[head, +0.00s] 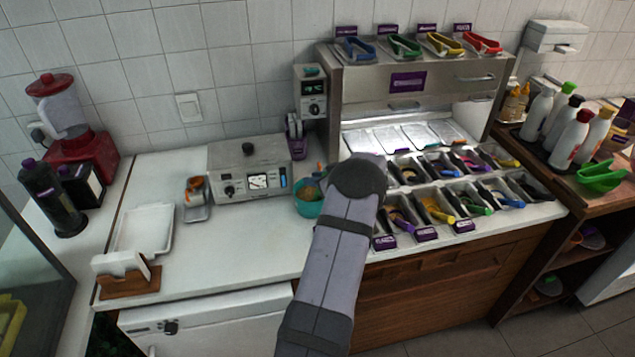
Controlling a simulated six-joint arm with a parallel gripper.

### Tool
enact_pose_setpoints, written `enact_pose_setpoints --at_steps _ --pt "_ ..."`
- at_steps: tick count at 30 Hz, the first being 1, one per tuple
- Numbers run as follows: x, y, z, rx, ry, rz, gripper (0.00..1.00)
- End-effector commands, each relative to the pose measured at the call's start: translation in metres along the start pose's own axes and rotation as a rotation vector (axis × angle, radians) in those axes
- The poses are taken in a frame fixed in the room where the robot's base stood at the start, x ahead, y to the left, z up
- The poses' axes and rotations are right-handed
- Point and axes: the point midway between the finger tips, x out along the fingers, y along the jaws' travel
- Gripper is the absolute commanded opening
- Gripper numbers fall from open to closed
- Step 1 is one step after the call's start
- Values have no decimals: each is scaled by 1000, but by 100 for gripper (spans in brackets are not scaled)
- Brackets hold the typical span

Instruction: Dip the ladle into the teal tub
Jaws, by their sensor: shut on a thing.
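The teal tub (304,209) stands on the white counter, just right of the silver control unit, with a brownish content showing inside. My arm covers its right side. My arm reaches up from the bottom of the head view, and its dark rounded wrist joint lies right of the tub. My gripper's fingers are hidden behind this joint, so what they hold does not show. No ladle can be clearly made out; a small thin orange-and-teal bit shows just above the tub, too small to identify.
A silver control unit (247,182) stands left of the tub. A topping station (418,78) with several filled bins stands right of it. A metal holder with orange items (196,205) and a white tray (146,229) are farther left.

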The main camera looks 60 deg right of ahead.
Motion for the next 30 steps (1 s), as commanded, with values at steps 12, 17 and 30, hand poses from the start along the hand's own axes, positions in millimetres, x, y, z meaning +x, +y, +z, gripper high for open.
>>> enact_pose_setpoints --at_steps 12,17,30 --pt "22 0 -16 -1 0 -1 0" --pt "23 0 -9 3 30 -2 0" --pt "18 0 -5 1 123 0 0"
